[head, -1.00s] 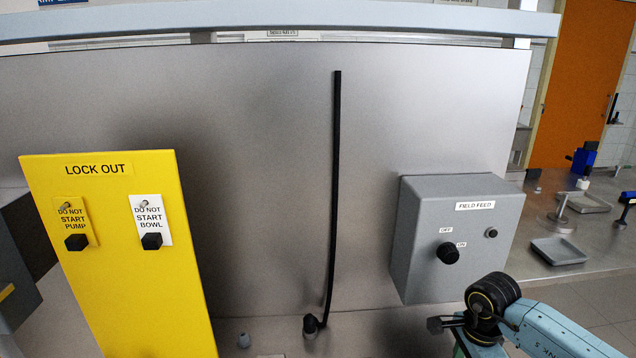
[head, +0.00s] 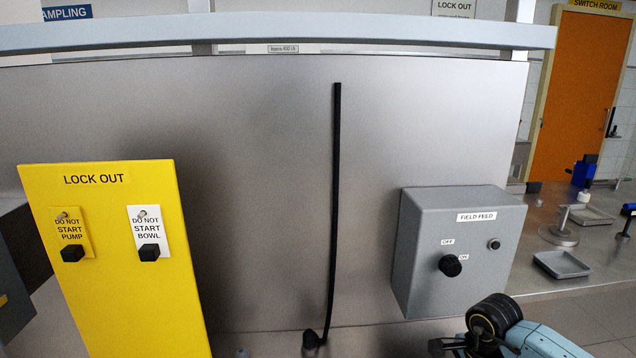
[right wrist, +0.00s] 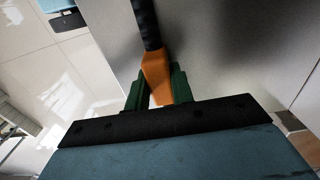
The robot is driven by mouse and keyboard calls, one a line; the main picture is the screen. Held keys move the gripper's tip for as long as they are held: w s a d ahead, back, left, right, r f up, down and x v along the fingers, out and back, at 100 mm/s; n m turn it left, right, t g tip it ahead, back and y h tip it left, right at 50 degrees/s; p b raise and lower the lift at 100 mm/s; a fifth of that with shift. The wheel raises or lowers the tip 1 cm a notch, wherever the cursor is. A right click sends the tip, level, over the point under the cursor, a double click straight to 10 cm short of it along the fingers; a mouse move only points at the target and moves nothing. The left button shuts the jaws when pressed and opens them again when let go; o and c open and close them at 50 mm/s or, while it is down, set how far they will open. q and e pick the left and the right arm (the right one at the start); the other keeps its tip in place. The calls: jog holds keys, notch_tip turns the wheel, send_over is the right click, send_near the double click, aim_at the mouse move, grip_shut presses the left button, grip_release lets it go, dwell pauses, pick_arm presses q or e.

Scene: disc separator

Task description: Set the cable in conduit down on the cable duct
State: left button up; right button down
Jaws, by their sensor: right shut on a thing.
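In the right wrist view my right gripper (right wrist: 158,88) is shut on an orange piece (right wrist: 156,72), with a green finger on either side. A black ribbed conduit (right wrist: 146,22) runs from this piece to the top edge; I take both to be the cable in conduit. In the head view my right arm is at the bottom right and its fingers are out of the frame. A thin black line (head: 335,190) runs up the steel panel to a dark fitting at its foot; I cannot tell what it is. I cannot make out the cable duct. My left gripper is not in view.
A yellow lock-out board (head: 115,260) stands at the left with two tags. A grey field feed box (head: 425,220) is on the steel panel (head: 270,150), above my right arm. A grey tray (head: 562,265) lies on the bench at right. The panel's middle is otherwise bare.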

jog(key=shift+r, duration=0.1)
jog(key=shift+r+p, duration=2.1)
jog(key=shift+r, duration=0.85)
jog(key=shift+a+r+n, duration=0.3)
jog(key=shift+a+n, duration=0.05)
jog(key=shift+n, duration=0.15)
jog(key=s+a+r+n+b, duration=0.4)
jog(key=a+r+n, duration=0.4)
jog(key=n, duration=0.8)
jog(key=shift+s+r, duration=0.2)
jog(key=shift+s, duration=0.4)
